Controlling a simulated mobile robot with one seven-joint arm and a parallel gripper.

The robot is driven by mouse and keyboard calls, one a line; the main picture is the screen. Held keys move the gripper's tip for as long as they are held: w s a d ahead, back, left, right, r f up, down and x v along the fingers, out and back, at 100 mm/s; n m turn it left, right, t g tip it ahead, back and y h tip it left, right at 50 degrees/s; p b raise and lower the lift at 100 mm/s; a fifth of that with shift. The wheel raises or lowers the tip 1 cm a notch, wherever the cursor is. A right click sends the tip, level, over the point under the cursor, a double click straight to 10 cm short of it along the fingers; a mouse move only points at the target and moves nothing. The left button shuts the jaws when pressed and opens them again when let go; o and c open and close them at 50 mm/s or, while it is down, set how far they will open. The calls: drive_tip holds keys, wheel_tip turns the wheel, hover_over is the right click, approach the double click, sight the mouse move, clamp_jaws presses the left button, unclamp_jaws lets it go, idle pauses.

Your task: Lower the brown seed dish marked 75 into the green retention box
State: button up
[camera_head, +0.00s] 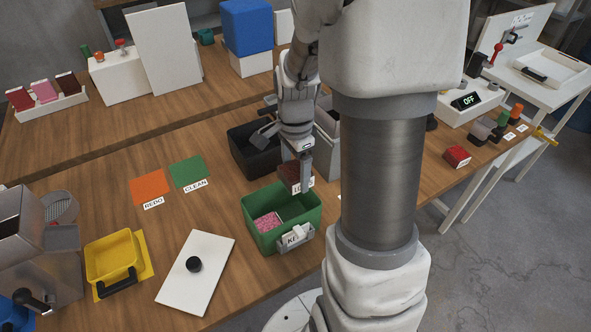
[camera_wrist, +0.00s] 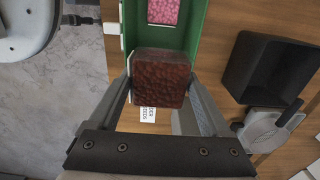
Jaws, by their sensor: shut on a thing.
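My gripper (camera_head: 301,176) is shut on a brown dish (camera_wrist: 161,78) with a dark, grainy fill. In the head view the dish (camera_head: 288,172) is partly behind a finger, at the far edge of the green box (camera_head: 262,198). In the wrist view it covers one end of the green box (camera_wrist: 187,38). It looks held above the box, but the exact height is unclear. I cannot read a 75 on it. A pink dish (camera_head: 267,222) lies inside the green box and shows in the wrist view (camera_wrist: 163,11).
A black bin (camera_head: 247,160) and a grey bin (camera_head: 327,148) stand just behind the green box. A white board with a black knob (camera_head: 197,275) and a yellow tray (camera_head: 113,260) lie to the left. Orange (camera_head: 149,187) and green (camera_head: 189,172) mats lie flat on the table.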

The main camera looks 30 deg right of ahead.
drive_tip(key=shift+f+b, duration=2.85)
drive_tip(key=shift+f, duration=0.95)
drive_tip(key=shift+f, duration=0.15)
drive_tip(key=o, duration=1.4)
drive_tip(key=shift+c, duration=0.2)
wheel_tip(320, 180, up, 18)
drive_tip(key=shift+f+p, duration=0.25)
drive_tip(key=shift+p, duration=0.85)
drive_tip(key=s+a+r+n+t, duration=0.2)
drive_tip(key=s+a+n, duration=0.3)
drive_tip(key=n, duration=0.3)
drive_tip(key=s+a+r+n+t, duration=0.2)
drive_tip(key=s+a+n+t, duration=0.1)
drive_tip(key=s+a+n, duration=0.2)
drive_tip(key=s+n, duration=0.2)
drive_tip(key=n, duration=0.2)
drive_tip(key=shift+s+a+r+n+t, duration=0.2)
drive_tip(key=shift+a+r+n+t, duration=0.1)
drive_tip(key=shift+a+r, duration=0.1)
